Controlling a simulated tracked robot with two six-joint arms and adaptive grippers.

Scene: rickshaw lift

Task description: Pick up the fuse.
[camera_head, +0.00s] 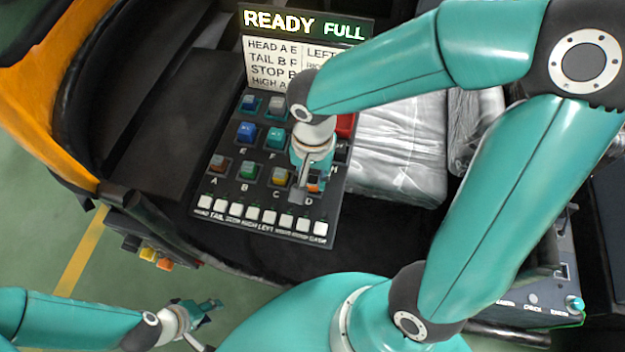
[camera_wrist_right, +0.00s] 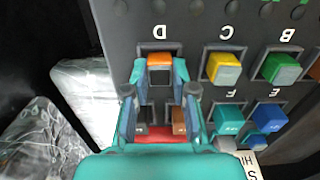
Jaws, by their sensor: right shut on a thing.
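An orange fuse (camera_head: 314,183) is at the slot marked D on the black fuse panel (camera_head: 205,232). It also shows in the right wrist view (camera_wrist_right: 159,62), between the fingertips of my right gripper (camera_wrist_right: 160,76). My right gripper (camera_head: 306,185) is over slot D in the head view and is shut on this fuse, partly hiding it. I cannot tell whether the fuse has lifted from its slot. My left gripper (camera_head: 207,311) is empty, with its fingers apart, low at the left, away from the panel.
Beside D are a yellow fuse (camera_head: 279,176) at C, a green fuse (camera_head: 247,170) at B and blue fuse (camera_head: 246,132) at E. A small holder with coloured pieces (camera_head: 150,255) is at lower left. A silver seat (camera_head: 395,150) lies right.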

